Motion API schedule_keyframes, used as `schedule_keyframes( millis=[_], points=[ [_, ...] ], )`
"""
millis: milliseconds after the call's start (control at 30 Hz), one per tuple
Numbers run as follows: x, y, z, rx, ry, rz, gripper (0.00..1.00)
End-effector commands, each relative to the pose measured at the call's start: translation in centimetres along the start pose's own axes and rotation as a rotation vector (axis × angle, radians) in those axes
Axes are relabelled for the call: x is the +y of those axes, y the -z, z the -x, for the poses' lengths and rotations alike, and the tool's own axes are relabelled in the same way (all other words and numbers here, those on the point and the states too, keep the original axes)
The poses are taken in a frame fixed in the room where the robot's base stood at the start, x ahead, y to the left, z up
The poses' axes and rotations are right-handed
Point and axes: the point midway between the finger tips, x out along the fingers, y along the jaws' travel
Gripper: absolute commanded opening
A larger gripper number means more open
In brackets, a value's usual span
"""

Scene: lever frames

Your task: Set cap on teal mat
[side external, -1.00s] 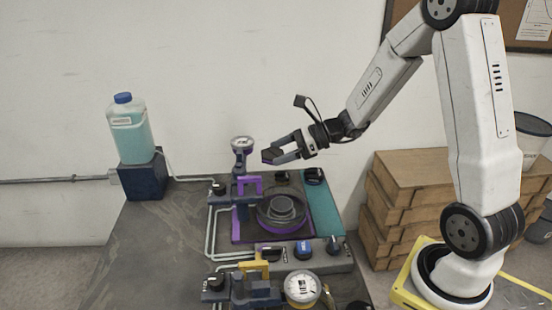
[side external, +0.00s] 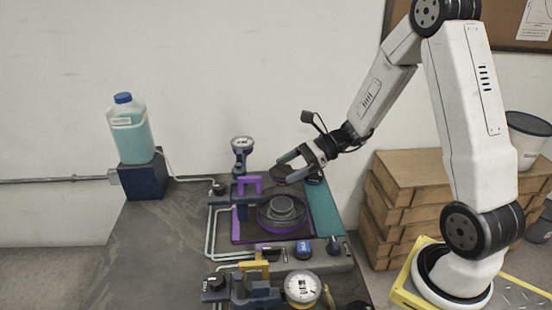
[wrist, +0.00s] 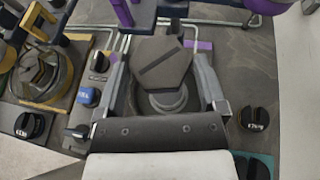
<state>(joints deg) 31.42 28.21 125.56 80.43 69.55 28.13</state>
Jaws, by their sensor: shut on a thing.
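The cap is a dark hexagonal piece with a slot across its top. In the wrist view the cap (wrist: 160,66) sits between the two fingers of my gripper (wrist: 161,58), which is shut on it. In the side view my gripper (side external: 287,168) holds the cap (side external: 281,177) in the air near the far end of the mat. The teal mat (side external: 325,217) is a strip along the right of the purple-edged plate, with dark knobs at its far end. A teal corner of the mat (wrist: 265,160) shows at the wrist view's lower right.
A round grey housing (side external: 283,211) with a stepped top stands on the purple-edged plate beside the mat. The mat's middle stretch looks clear.

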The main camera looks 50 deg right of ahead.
Motion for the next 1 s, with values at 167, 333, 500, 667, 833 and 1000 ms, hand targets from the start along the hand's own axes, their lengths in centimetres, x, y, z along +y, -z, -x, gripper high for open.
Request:
schedule_keyframes(
  millis=[167,333,500,667,833,1000],
  points=[
    [0.0,1.9,-0.8,-0.001,-0.001,-0.004,0.08],
    [0.0,3.6,-1.5,0.000,-0.001,-0.002,0.08],
    [0.0,4.3,-1.8,0.000,0.000,0.000,0.08],
    [0.0,4.4,-1.8,0.000,0.001,0.001,0.08],
    [0.0,5.0,-2.1,0.000,0.000,-0.003,0.08],
    [0.0,6.4,-2.6,0.001,0.000,-0.004,0.08]
  ],
)
